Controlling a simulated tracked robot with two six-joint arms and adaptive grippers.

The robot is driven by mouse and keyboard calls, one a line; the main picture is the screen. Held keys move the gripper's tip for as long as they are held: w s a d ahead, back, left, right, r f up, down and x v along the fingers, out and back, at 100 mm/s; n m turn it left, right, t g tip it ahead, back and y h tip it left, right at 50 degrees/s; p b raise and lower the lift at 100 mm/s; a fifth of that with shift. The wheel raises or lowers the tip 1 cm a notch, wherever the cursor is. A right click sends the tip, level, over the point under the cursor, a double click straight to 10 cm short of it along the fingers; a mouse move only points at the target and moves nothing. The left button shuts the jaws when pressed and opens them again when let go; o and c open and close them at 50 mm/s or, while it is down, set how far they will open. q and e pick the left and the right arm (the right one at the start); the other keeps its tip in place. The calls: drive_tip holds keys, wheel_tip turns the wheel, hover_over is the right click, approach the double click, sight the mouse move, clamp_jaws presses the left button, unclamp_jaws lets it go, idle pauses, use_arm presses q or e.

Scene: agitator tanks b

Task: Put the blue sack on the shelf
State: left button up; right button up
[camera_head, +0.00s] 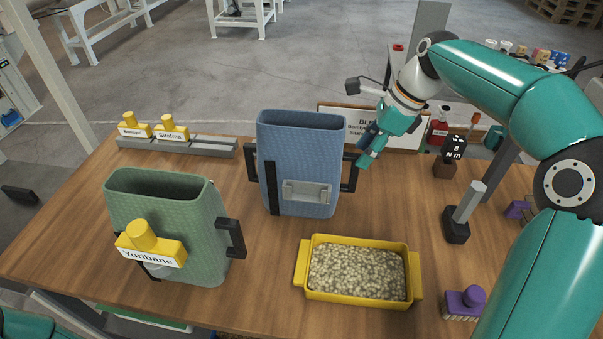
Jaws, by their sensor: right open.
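The blue sack (305,150) stands upright and open-topped on the wooden table. It has a black handle on each side and a pale label holder with a dark strip on its front. My right gripper (366,149) is open beside the sack's right handle (350,172), close to its upper end. I cannot tell whether it touches the handle or has a finger around it. My left gripper is out of view; I see only a teal part of mine at the bottom left. I cannot pick out the shelf with certainty.
A green sack (195,215) with a yellow "Yoribane" tag (150,245) stands left. A yellow tray (310,290) of pale pellets lies in front. Yellow tags sit on a grey rail (215,148) behind. A dark-based post (456,226) and purple stamp (466,302) are right.

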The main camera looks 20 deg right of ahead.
hover_over(351, 191)
drive_tip(key=shift+w+d+f, duration=0.1)
drive_tip(key=shift+w+f, duration=0.1)
drive_tip(key=shift+f, duration=1.25)
drive_tip(key=shift+w+d+f, duration=0.1)
drive_tip(key=shift+w+f, duration=0.1)
drive_tip(key=shift+f, duration=1.25)
clamp_jaws()
